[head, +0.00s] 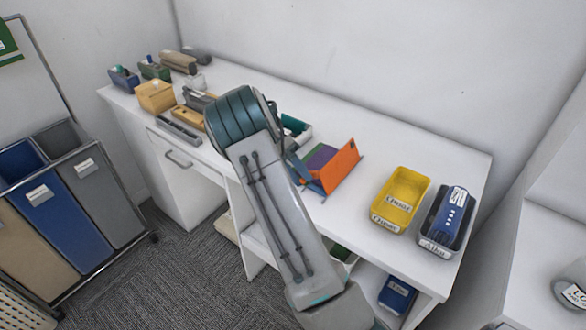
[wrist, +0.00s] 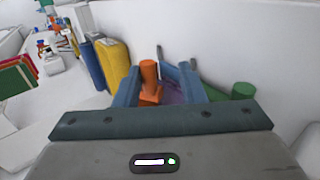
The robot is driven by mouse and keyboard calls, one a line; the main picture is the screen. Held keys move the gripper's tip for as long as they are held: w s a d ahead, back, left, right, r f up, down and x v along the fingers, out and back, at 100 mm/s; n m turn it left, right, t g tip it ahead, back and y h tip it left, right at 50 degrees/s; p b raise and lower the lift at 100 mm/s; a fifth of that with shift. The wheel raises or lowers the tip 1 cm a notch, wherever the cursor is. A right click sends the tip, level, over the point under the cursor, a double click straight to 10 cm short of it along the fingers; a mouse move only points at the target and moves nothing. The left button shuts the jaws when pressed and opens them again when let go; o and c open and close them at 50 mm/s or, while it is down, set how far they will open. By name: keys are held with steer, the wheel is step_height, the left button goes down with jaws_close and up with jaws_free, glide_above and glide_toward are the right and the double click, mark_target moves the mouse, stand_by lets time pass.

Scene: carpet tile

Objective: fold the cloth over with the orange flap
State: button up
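The orange flap (head: 343,167) stands tilted up on the white desk, to the right of my arm in the head view. A purple surface (head: 319,156), which looks like the cloth, lies just left of it. In the wrist view a purple patch (wrist: 176,96) shows between blue pieces that look like my fingers, with an upright orange piece (wrist: 149,75) near the left one. I cannot tell whether that orange piece is the flap. My gripper (wrist: 176,56) appears open, its tips apart. My arm hides most of the gripper in the head view, and contact is unclear.
A yellow tray (head: 404,190) and a tray with a blue item (head: 447,218) stand to the right on the desk (head: 370,130). Several small boxes and tools crowd the left end, including a tan box (head: 156,96). A wall runs behind the desk.

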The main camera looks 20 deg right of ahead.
steer(key=p+v, duration=0.4)
steer(key=v, duration=0.9)
steer(key=shift+w+a+r, duration=0.2)
steer(key=shift+r, duration=0.05)
steer(key=shift+f, duration=0.1)
stand_by(0.3)
